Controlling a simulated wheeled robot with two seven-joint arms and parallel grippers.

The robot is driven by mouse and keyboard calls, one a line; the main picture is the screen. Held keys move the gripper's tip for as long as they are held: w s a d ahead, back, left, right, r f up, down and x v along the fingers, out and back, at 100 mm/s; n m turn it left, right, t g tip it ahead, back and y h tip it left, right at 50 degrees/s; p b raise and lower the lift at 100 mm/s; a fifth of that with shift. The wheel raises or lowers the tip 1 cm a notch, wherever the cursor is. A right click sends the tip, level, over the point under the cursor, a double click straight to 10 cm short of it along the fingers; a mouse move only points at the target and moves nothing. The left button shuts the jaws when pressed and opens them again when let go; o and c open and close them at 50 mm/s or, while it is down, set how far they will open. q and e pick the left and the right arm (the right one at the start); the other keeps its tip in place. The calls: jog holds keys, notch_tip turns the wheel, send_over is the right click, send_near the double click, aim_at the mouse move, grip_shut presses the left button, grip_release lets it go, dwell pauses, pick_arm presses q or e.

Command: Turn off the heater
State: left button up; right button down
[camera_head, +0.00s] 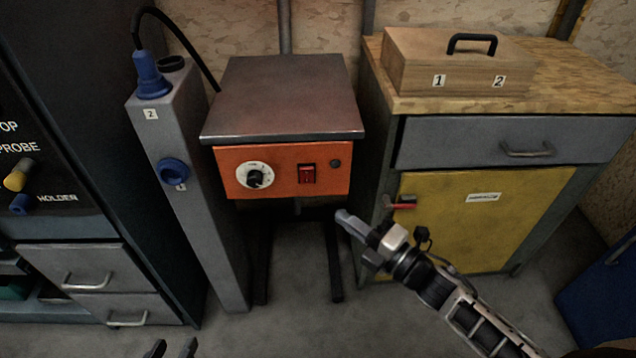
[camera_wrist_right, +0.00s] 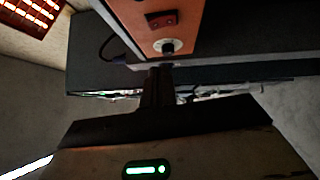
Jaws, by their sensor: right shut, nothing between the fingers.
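The heater appears to be the metal-topped unit with an orange front panel (camera_head: 283,182) on dark legs. Its panel has a white-ringed dial with a black knob (camera_head: 255,176), a red rocker switch (camera_head: 307,174) and a small dark round lamp (camera_head: 335,164). The right wrist view also shows the dial (camera_wrist_right: 168,46) and the red switch (camera_wrist_right: 160,19). My right gripper (camera_head: 343,217) is shut and empty, in front of and below the panel's right corner, apart from the switch. My left gripper (camera_head: 171,348) shows only its fingertips at the bottom edge, spread apart and empty.
A glowing orange grid (camera_wrist_right: 35,12) shows in the right wrist view's corner. A grey post (camera_head: 200,190) with blue fittings stands left of the heater. A cabinet with a yellow door (camera_head: 470,230) and red latch (camera_head: 403,202) stands right, bearing a wooden box (camera_head: 440,65).

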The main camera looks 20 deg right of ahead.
send_near(303, 173)
jog(key=w+a, duration=0.1)
jog(key=a, duration=0.3)
jog(key=w, duration=0.2)
jog(key=w+d, duration=0.1)
jog(key=w, duration=0.1)
jog(key=shift+r, duration=0.3)
jog(key=shift+d, duration=0.1)
